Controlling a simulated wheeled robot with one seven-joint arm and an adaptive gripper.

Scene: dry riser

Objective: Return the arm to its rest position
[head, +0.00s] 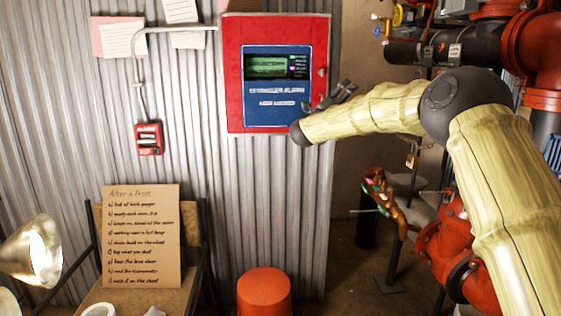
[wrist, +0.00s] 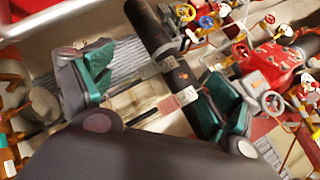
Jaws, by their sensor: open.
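My arm reaches in from the right of the head view and bends over toward the left. My gripper (head: 345,90) is at its end, close to the lower right of the red alarm panel (head: 233,75); I cannot tell whether it touches the panel. In the wrist view my gripper (wrist: 155,90) shows two dark fingers with green pads spread wide apart. Nothing is held between them. A grey and red tag-like piece (wrist: 178,101) shows in the gap, beyond the fingers.
Red and dark pipes (head: 470,45) with valves crowd the right, behind my arm. A small red call box (head: 149,138) hangs on the corrugated wall. Below are a handwritten sign (head: 140,237) on a chair, an orange stool (head: 264,290) and a lamp (head: 32,250) at left.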

